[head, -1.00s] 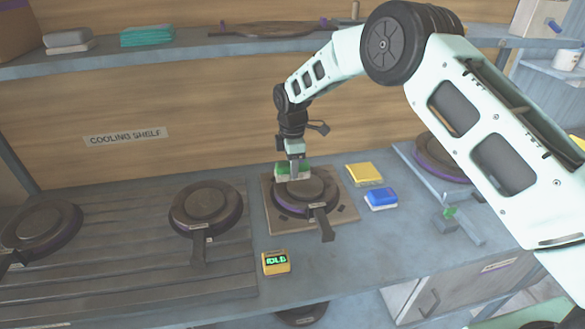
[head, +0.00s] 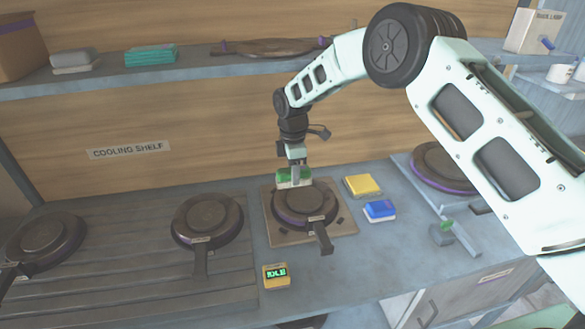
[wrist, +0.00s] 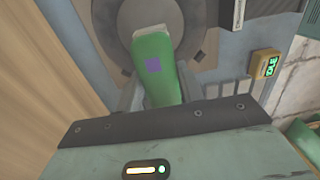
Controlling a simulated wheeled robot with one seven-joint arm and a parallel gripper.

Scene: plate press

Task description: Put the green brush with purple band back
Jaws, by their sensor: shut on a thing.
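My gripper (head: 294,180) is shut on the green brush (head: 288,174), just above the back edge of the round dark plate press (head: 302,207). In the wrist view the green brush (wrist: 158,72) sits between my fingers, with a small purple mark on its top and a pale end at the far side. A full purple band around it cannot be made out. The press stands on a brown square board with its handle toward the front right. Whether the brush touches the press is hard to tell.
A yellow block (head: 362,185) and a blue block (head: 379,209) lie right of the board. A yellow display box (head: 276,275) stands in front. A shelf (head: 190,66) runs behind.

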